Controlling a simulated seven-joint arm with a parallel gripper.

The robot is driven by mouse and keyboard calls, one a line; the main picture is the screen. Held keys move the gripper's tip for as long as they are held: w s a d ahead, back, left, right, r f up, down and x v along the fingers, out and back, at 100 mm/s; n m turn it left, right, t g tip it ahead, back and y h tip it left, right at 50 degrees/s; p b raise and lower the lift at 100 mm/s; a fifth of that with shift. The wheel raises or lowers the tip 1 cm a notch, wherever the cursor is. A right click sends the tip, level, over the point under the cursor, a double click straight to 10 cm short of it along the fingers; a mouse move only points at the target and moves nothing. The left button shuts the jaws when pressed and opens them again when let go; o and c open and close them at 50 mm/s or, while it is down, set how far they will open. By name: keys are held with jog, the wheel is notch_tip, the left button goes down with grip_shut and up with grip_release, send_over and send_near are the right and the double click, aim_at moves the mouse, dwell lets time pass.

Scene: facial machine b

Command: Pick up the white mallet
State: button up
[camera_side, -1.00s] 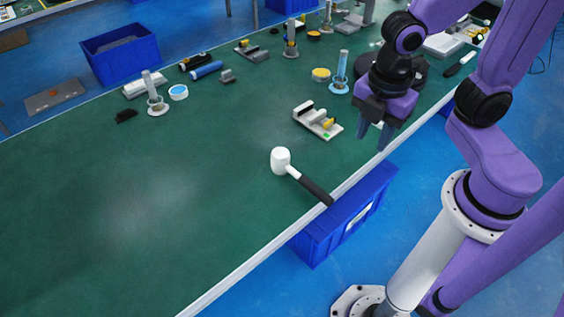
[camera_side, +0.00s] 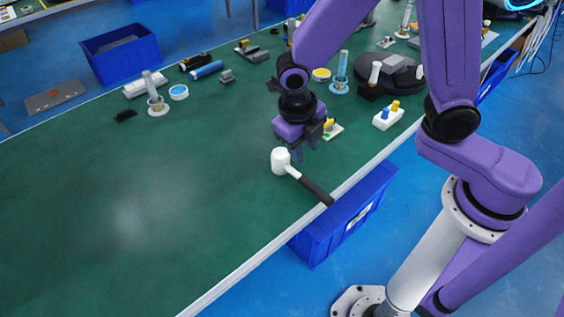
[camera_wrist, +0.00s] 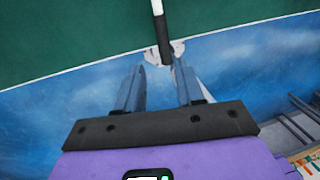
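The white mallet (camera_side: 281,161) lies on the green table near its front edge, with a white head and a black handle (camera_side: 316,190) reaching the edge. In the wrist view its handle (camera_wrist: 163,34) runs down from the top centre and ends past the table edge; the head is out of that view. My gripper (camera_side: 306,154) is above the table, just behind the mallet in the side view. In the wrist view my gripper (camera_wrist: 158,78) has its two fingers apart with nothing between them; the handle's end is just beyond the fingertips.
A white block with blue and yellow knobs (camera_side: 387,115) is to the right. A blue bin (camera_side: 345,215) stands below the table edge. The table left of the mallet is clear.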

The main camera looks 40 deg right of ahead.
aim_at(312, 185)
jog(key=f, duration=0.4)
jog(key=d+f, duration=0.1)
jog(key=f, duration=0.2)
jog(key=d+f, duration=0.1)
jog(key=f, duration=0.3)
jog(key=shift+d+f, duration=0.2)
jog(key=shift+f, duration=0.15)
jog(key=shift+s+d+f, duration=0.1)
jog(key=shift+d+f, duration=0.15)
jog(key=shift+f, duration=0.55)
jog(key=shift+s+d+f, duration=0.1)
jog(key=shift+d+f, duration=0.15)
jog(key=shift+f, duration=0.55)
jog(key=shift+d+f, duration=0.15)
jog(key=shift+f, duration=0.75)
grip_shut()
